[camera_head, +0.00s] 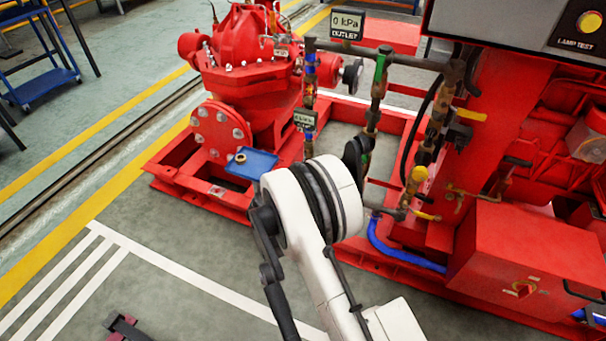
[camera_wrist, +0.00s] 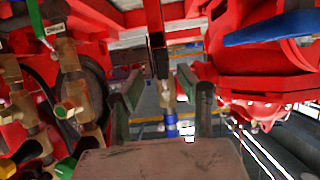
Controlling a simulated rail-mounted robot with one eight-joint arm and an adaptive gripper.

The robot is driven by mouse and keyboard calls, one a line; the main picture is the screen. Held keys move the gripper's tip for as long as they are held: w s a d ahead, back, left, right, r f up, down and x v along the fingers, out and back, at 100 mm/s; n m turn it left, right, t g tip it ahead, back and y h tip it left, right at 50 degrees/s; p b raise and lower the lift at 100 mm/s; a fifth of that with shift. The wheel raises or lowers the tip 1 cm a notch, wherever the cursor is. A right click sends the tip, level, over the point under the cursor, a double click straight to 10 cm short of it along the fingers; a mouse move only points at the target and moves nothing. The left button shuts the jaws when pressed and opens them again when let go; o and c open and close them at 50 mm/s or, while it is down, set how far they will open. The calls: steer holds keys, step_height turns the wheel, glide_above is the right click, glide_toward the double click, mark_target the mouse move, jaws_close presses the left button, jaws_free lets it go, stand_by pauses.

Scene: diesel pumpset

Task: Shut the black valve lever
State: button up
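My gripper (camera_wrist: 164,98) shows in the wrist view with its two grey fingers apart. A dark upright bar (camera_wrist: 158,52) stands in line with the gap between them; it may be the black lever, but I cannot tell whether it lies between the fingers or beyond them. Below it are a brass fitting (camera_wrist: 168,95) and a blue part (camera_wrist: 171,125). Another black handle (camera_wrist: 22,158) sits at the lower left. In the head view my white arm hides most of the gripper. A small black handle (camera_head: 517,162) shows on the right-hand red machine.
Brass valves (camera_wrist: 75,90) and a green handle (camera_wrist: 36,20) are close on the left in the wrist view. The red pump (camera_head: 245,75) and blue tray (camera_head: 252,162) stand left of the pipework. A blue hose (camera_head: 400,255) runs low.

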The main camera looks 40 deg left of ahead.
steer(key=b+x, duration=0.2)
steer(key=x, duration=0.6)
steer(key=shift+w+f, duration=0.1)
steer(key=shift+w, duration=0.1)
jaws_close()
